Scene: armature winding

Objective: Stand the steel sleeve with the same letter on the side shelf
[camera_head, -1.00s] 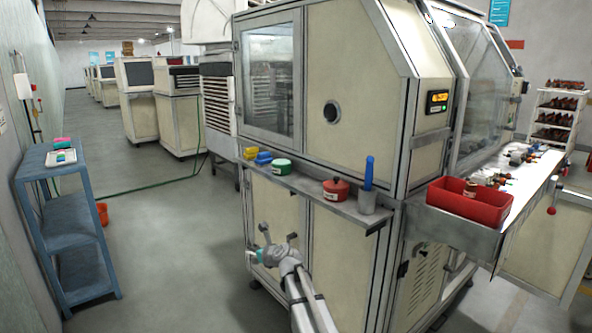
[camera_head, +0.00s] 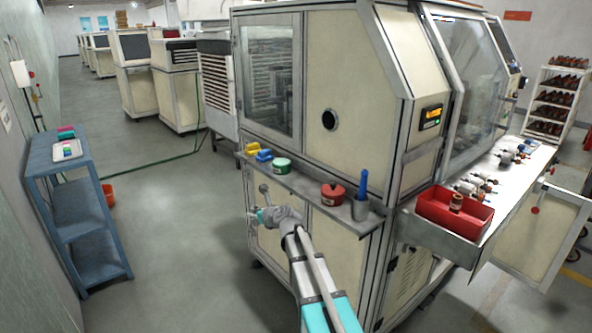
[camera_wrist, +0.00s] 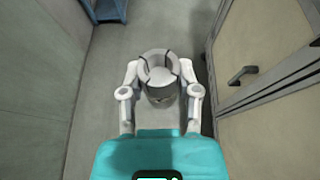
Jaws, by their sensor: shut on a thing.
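My gripper (camera_wrist: 160,80) is shut on a grey, round, hollow thing, apparently the steel sleeve (camera_wrist: 161,95). No letter on it is readable. In the head view my gripper (camera_head: 257,216) hangs beside the machine, below its side ledge (camera_head: 310,196); the sleeve is too small to make out there. The ledge carries yellow and blue blocks (camera_head: 257,151), a green tin (camera_head: 281,165), a red tin (camera_head: 332,192) and a grey cup (camera_head: 360,210) with a blue-handled tool. A blue shelf unit (camera_head: 75,205) stands apart at the left wall, its lower boards bare.
A white tray (camera_head: 66,152) with coloured pieces lies on the blue shelf's top. A red bin (camera_head: 440,219) sits on the machine's front bench (camera_head: 510,195). An orange bucket (camera_head: 108,195) stands behind the blue shelf. The floor between shelf and machine is clear.

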